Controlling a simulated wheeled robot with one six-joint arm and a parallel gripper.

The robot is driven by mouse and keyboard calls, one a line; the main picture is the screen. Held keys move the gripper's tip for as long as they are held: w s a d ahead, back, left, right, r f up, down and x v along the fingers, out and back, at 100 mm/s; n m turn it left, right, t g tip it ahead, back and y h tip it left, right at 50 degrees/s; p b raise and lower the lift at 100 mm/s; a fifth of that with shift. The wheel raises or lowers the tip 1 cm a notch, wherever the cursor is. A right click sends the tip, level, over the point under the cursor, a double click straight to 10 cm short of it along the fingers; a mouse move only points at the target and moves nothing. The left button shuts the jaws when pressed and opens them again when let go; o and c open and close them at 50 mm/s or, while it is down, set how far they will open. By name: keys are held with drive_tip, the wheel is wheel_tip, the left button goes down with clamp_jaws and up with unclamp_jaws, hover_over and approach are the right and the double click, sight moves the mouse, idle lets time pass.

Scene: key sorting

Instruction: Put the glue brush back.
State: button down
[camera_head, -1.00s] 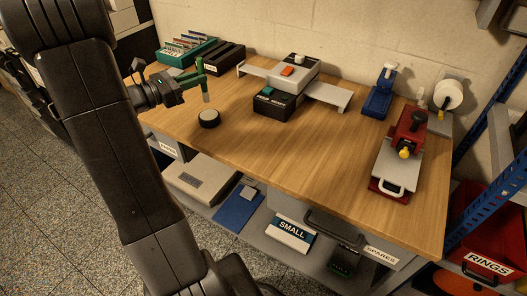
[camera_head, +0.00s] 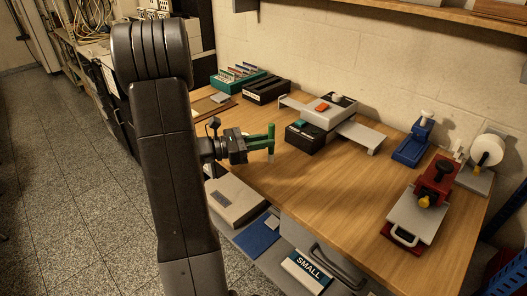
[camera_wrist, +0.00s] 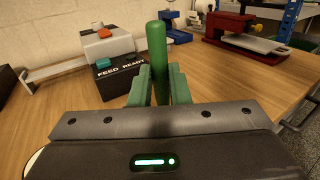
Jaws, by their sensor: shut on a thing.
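The glue brush shows as an upright green handle (camera_wrist: 156,60) between my fingers in the wrist view. It also shows in the head view (camera_head: 271,136), with a pale lower end below the fingers. My gripper (camera_wrist: 158,90) is shut on it, near the left front part of the bench. The brush appears to be held above the wood. No brush pot is clearly visible in the head view; my arm and gripper cover part of the bench there. A pale curved rim (camera_wrist: 34,161) shows at the lower left of the wrist view, mostly cut off.
A black box marked FEED READY (camera_wrist: 119,77) stands ahead, by a grey machine with an orange button (camera_head: 322,107). A teal card rack (camera_head: 238,80) and black tray (camera_head: 266,91) are behind left. A blue tool (camera_head: 411,148) and red press (camera_head: 431,191) stand right. The front middle bench is clear.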

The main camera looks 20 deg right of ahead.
drive_tip(key=shift+f, duration=1.55)
drive_tip(key=c, duration=1.4)
unclamp_jaws()
drive_tip(key=shift+o, duration=0.2)
drive_tip(key=shift+r, duration=0.15)
drive_tip(key=w+a, duration=0.1)
drive_tip(key=a, duration=1.1)
drive_tip(key=shift+w, duration=0.25)
drive_tip(key=shift+d, duration=0.1)
